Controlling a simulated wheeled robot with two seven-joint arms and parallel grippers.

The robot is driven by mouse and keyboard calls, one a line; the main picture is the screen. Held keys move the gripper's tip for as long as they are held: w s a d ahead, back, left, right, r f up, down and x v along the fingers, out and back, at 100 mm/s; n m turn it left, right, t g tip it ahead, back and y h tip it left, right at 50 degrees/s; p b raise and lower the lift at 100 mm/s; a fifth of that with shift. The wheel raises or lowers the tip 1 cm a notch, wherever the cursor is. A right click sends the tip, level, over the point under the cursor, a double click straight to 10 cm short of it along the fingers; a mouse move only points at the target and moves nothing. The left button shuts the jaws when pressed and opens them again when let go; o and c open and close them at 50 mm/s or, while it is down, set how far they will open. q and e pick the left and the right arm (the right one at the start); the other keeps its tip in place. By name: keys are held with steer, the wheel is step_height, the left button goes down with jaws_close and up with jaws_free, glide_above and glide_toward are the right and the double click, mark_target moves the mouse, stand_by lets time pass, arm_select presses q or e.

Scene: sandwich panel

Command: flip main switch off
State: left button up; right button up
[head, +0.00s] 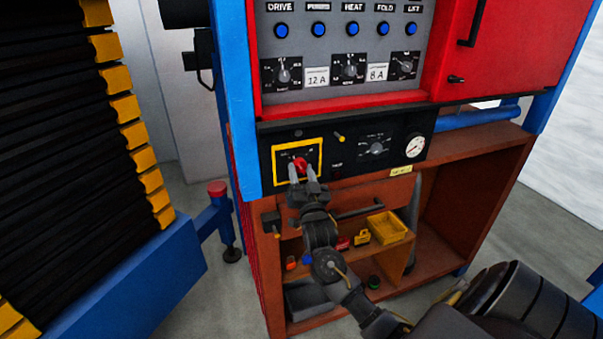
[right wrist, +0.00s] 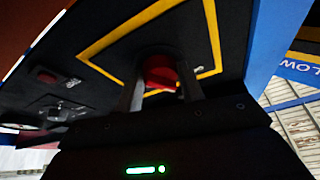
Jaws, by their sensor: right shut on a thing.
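The main switch is a red knob (head: 300,164) inside a yellow-framed square (head: 322,160) on the black lower panel (head: 350,130). My right gripper (head: 303,172) reaches up to it from below, with its two fingers on either side of the knob. In the right wrist view the red knob (right wrist: 160,72) sits between the two fingers (right wrist: 160,92), which are shut on it. The knob's exact turn angle and the small marks around it are too small or dark to read. My left gripper is not in view.
Below is an open wooden cabinet (head: 480,190) with a yellow bin (head: 386,228). A blue post (head: 232,90) stands close left.

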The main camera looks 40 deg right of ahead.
steer(key=n+t+y, duration=0.1)
steer(key=n+y, duration=0.1)
steer(key=n, duration=0.3)
steer(key=shift+d, duration=0.15)
steer(key=o, duration=1)
steer(key=shift+y, duration=0.3)
steer(key=shift+c, duration=0.2)
steer(key=shift+s+f, duration=0.1)
steer(key=b+v, duration=0.4)
steer(key=v, duration=0.6)
steer(key=shift+s, duration=0.3)
